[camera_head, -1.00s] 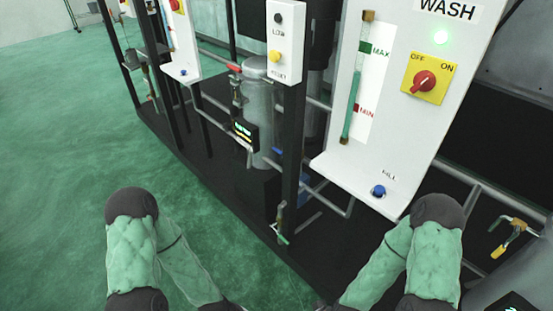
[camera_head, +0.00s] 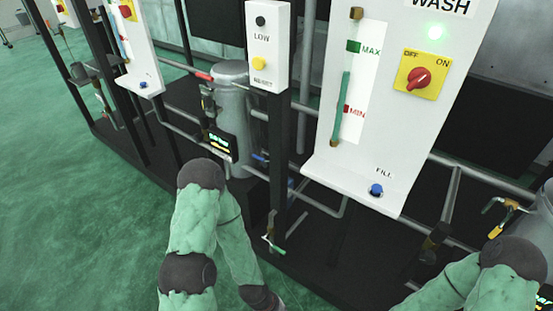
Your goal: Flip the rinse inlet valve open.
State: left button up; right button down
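No label in view reads "rinse", so I cannot tell which valve is the rinse inlet valve. A red-handled valve (camera_head: 204,77) sits beside the grey cylindrical filter housing (camera_head: 232,105). A small blue handle (camera_head: 260,157) is low beside that housing. A valve with a pale green handle (camera_head: 273,246) hangs low near the front of the frame. A yellow-handled valve (camera_head: 496,228) is at the right edge. My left arm reaches in at lower centre and my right arm at lower right; both grippers are out of view.
The white WASH panel (camera_head: 395,155) carries a level gauge, a red knob on yellow and a blue FILL button. A LOW/RESET box (camera_head: 268,45) stands on a black post. Pipes run across the dark skid base. Green floor (camera_head: 60,220) is open at left.

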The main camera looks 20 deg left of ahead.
aim_at(255, 157)
jog(key=i+j+z, duration=0.1)
jog(key=j+z, duration=0.15)
jog(key=j, duration=1)
jog(key=j+z, duration=0.3)
jog(key=j, duration=0.95)
